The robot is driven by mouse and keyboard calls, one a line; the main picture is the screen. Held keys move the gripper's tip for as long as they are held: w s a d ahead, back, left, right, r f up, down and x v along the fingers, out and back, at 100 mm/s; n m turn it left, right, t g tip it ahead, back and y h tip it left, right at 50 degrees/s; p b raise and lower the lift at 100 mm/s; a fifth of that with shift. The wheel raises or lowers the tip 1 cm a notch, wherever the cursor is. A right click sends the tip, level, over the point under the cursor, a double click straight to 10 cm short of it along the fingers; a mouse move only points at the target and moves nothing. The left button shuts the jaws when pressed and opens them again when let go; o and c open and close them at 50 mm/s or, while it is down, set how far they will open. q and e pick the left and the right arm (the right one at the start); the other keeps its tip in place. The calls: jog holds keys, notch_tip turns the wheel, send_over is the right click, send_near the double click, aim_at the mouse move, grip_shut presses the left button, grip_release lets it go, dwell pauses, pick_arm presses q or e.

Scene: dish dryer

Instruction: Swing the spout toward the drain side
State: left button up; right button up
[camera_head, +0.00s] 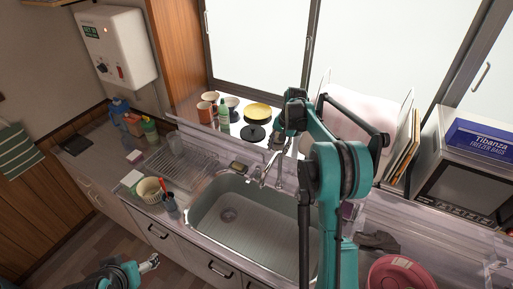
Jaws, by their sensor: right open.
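The metal spout (266,172) stands at the back edge of the sink (262,245) and reaches forward over its rear part. The round drain (229,215) is in the left part of the sink floor. My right arm rises in front of the sink's right side and bends over toward the faucet. My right gripper (281,142) is open just above and behind the spout. Whether it touches the faucet cannot be told. My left gripper (150,262) is low at the bottom left, in front of the cabinets and away from the sink; its jaw opening is too small to read.
Cups, a green bottle (224,114) and a yellow plate (257,111) stand on the window ledge behind the faucet. A bowl (149,190) and a utensil cup (170,202) stand left of the sink. A red tub (400,273) and a microwave (462,182) are on the right.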

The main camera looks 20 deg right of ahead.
aim_at(272, 160)
jog(key=f, duration=0.2)
jog(key=w+f, duration=0.1)
jog(key=f, duration=0.2)
jog(key=a+f, duration=0.1)
jog(key=f, duration=0.2)
jog(key=shift+w, duration=0.35)
jog(key=shift+d, duration=0.1)
jog(key=shift+c, duration=0.2)
grip_shut()
